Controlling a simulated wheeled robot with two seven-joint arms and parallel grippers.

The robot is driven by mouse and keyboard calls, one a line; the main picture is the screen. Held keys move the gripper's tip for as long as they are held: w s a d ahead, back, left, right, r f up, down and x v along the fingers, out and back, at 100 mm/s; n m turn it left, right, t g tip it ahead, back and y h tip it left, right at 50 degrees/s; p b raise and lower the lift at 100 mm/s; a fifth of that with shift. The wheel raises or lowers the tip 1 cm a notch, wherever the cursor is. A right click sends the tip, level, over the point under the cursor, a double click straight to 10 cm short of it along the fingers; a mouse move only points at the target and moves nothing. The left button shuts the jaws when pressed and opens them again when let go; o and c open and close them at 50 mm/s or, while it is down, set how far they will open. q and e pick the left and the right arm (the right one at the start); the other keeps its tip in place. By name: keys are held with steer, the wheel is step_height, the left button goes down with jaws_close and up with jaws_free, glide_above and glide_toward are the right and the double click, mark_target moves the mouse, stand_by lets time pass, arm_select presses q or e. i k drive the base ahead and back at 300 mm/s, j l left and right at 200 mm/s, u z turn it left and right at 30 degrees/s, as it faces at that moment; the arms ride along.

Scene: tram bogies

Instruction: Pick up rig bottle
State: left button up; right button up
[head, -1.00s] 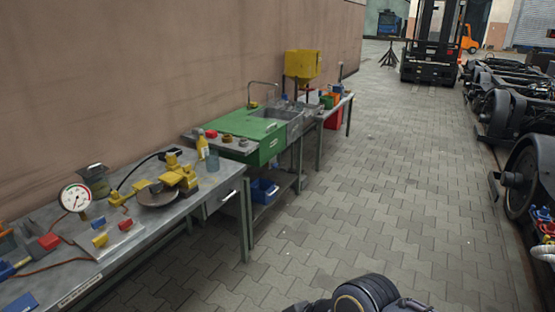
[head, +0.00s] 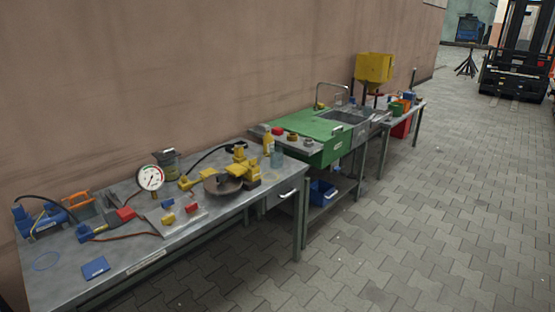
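A yellow bottle (head: 268,142) stands upright at the far right end of the metal workbench (head: 60,285). A translucent grey-blue container (head: 277,156) stands just in front of it. Which one is the rig bottle I cannot tell for certain, as labels are too small to read. A dark greenish container (head: 166,161) stands at the back of the bench by the wall. Neither of my grippers is in view.
The bench also holds a dial gauge (head: 150,179), a yellow clamp device, a round dark dish (head: 222,184), a blue vice-like tool (head: 40,218) and small coloured blocks. A green sink unit (head: 316,131) adjoins it. The paved floor (head: 400,250) to the right is clear.

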mark_target(268, 140)
steer(key=i+l, duration=0.2)
steer(key=i, duration=0.35)
steer(key=i+l, duration=0.15)
steer(key=i, duration=0.35)
steer(key=i+l, duration=0.2)
steer(key=i, duration=0.35)
steer(key=i+l, duration=0.15)
steer(key=i, duration=0.4)
steer(key=i+l, duration=0.2)
steer(key=i, duration=0.3)
steer(key=i+l+z, duration=0.1)
steer(key=i, duration=0.8)
